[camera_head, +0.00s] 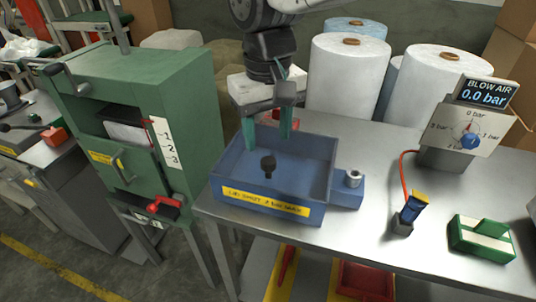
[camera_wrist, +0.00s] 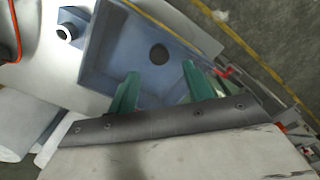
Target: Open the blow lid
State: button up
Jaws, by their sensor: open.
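The blow lid is the blue panel (camera_head: 245,185) with a black knob (camera_head: 268,165), sunk inside the raised rim of a blue box (camera_head: 225,193) on the steel table. It looks flat and shut. The box front carries a yellow label starting "LID SHUT". My gripper (camera_head: 268,133) hangs over the far part of the box, its two green fingers apart and empty, behind the knob. In the wrist view the knob (camera_wrist: 159,53) shows as a dark round spot beyond the open fingers of my gripper (camera_wrist: 160,85), not between them.
A blow air gauge (camera_head: 468,130) reads 0.0 bar. A red hose leads to a blue and yellow nozzle (camera_head: 410,212). A green block (camera_head: 482,238) lies at the right. White film rolls (camera_head: 348,80) stand behind. A green cabinet (camera_head: 150,110) stands close at left.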

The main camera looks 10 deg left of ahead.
aim_at(268, 160)
notch_tip(268, 160, down, 6)
jog(key=shift+f, duration=0.1)
grip_shut()
